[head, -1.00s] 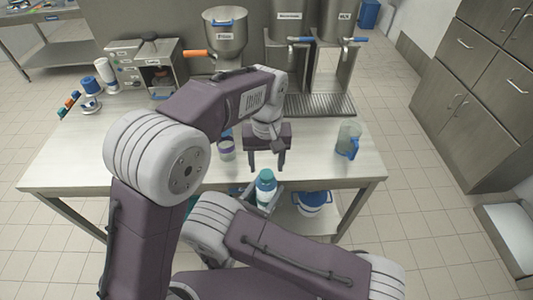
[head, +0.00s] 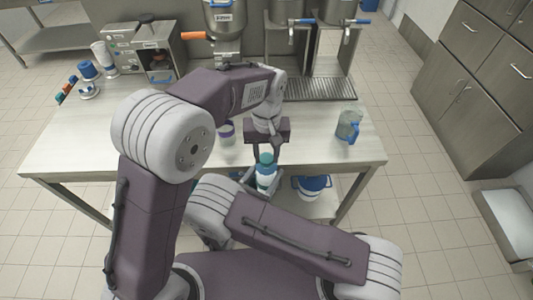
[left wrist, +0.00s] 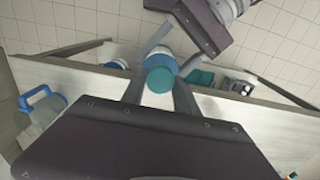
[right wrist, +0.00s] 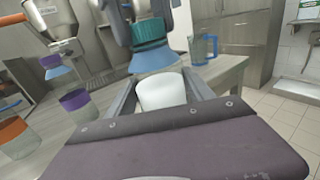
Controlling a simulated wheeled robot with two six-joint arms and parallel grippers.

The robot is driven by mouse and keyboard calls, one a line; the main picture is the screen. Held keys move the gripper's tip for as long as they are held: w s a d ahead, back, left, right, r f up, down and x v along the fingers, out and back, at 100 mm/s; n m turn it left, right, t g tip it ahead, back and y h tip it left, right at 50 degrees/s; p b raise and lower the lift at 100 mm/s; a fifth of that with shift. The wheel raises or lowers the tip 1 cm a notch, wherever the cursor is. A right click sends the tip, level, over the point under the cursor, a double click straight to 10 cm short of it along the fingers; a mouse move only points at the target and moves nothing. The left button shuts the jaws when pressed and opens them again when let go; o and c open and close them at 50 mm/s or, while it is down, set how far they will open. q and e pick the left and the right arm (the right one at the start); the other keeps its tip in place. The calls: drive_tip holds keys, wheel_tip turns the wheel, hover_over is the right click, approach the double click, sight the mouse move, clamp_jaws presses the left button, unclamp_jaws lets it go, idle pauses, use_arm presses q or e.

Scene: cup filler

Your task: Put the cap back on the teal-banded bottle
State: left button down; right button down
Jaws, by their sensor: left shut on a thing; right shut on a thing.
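The bottle (right wrist: 162,92) has a white body and a translucent blue shoulder. It also shows in the head view (head: 265,182). My right gripper (right wrist: 160,104) is shut on its body and holds it roughly upright in front of the table edge. A teal ribbed cap (right wrist: 150,32) sits at the bottle's top, and it also shows in the left wrist view (left wrist: 160,80). I cannot tell whether it is fully seated. My left gripper (head: 267,153) comes from above and is shut on the cap, with its fingers on either side.
A clear jug with a blue handle (head: 348,126) stands at the table's right. A purple-banded jar (head: 226,131) stands left of my left gripper. Dispensers (head: 226,18) line the back. A blue-and-white container (head: 312,186) is on the lower shelf. The table front (head: 325,155) is clear.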

use_arm(q)
drive_tip(key=c, duration=0.9)
unclamp_jaws()
drive_tip(key=shift+o, duration=0.2)
wheel_tip(320, 180, up, 12)
drive_tip(key=s+a+f, duration=0.1)
drive_tip(key=a+f, duration=0.9)
drive_tip(key=a, duration=0.3)
drive_tip(key=s+a+f+t, duration=0.1)
drive_tip(key=s+a+f, duration=0.6)
drive_tip(key=s+a, duration=0.2)
drive_tip(key=shift+s+f+n, duration=0.4)
drive_tip(key=shift+s, duration=0.1)
